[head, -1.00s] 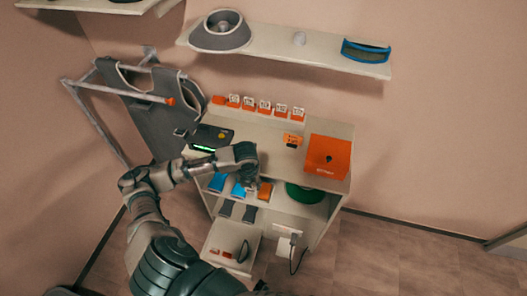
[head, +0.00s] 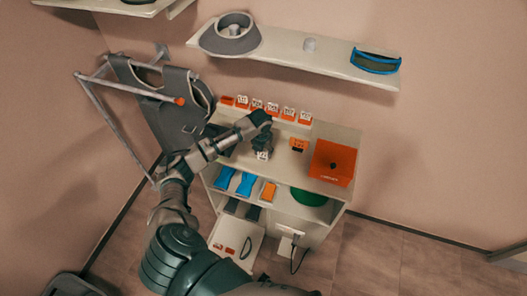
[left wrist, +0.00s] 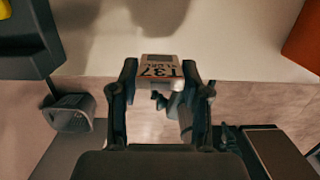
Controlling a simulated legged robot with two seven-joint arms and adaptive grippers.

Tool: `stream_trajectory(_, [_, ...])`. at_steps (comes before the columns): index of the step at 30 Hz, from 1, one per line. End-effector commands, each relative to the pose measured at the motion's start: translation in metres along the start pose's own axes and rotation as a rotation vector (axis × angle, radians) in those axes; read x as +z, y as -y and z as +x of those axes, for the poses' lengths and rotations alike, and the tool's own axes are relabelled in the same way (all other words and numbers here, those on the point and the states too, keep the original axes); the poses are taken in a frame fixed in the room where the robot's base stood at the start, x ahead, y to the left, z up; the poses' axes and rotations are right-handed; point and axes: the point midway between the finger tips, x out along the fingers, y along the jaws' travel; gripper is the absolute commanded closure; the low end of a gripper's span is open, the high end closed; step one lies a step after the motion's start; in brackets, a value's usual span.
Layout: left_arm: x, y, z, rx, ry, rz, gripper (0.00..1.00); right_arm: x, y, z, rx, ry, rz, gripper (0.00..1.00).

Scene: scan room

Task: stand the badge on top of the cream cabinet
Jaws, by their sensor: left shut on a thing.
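The badge (left wrist: 160,70), a small pale block marked "T37", is between the fingertips of my left gripper (left wrist: 160,82), which is shut on it. In the head view the badge (head: 262,155) shows just below the left gripper (head: 262,146), over the front part of the cream cabinet's top (head: 285,166). I cannot tell whether the badge touches the top. In the left wrist view the cabinet top (left wrist: 235,25) lies beyond the badge, its front edge close by. My right gripper is out of view.
Several orange stands with white cards (head: 273,109) line the back edge. An orange-black block (head: 298,145) and an orange box (head: 332,163) stand to the right. A dark device (left wrist: 25,40) is at left in the wrist view. A wall shelf (head: 300,52) hangs above.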

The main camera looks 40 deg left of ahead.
Motion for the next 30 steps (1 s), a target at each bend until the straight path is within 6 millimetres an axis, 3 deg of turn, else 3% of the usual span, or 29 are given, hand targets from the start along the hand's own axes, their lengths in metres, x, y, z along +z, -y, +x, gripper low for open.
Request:
stream_trajectory(7, [0.021, -0.005, 0.004, -0.002, -0.001, -0.001, 0.80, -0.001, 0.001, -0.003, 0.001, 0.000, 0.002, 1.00])
stream_trajectory(13, [0.016, -0.006, 0.035, -0.001, -0.002, 0.000, 0.80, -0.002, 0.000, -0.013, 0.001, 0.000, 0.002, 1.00])
stream_trajectory(23, [0.015, -0.006, 0.041, 0.000, 0.000, 0.001, 0.80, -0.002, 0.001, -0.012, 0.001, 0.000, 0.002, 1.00])
stream_trajectory(24, [0.015, -0.006, 0.041, 0.000, 0.000, 0.001, 0.43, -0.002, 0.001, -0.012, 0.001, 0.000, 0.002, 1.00])
stream_trajectory(26, [0.015, -0.006, 0.040, 0.001, 0.000, 0.001, 0.28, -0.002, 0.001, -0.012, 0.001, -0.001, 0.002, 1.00])
stream_trajectory(30, [0.015, -0.005, 0.040, 0.001, 0.000, 0.001, 0.28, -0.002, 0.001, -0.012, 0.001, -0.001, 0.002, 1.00])
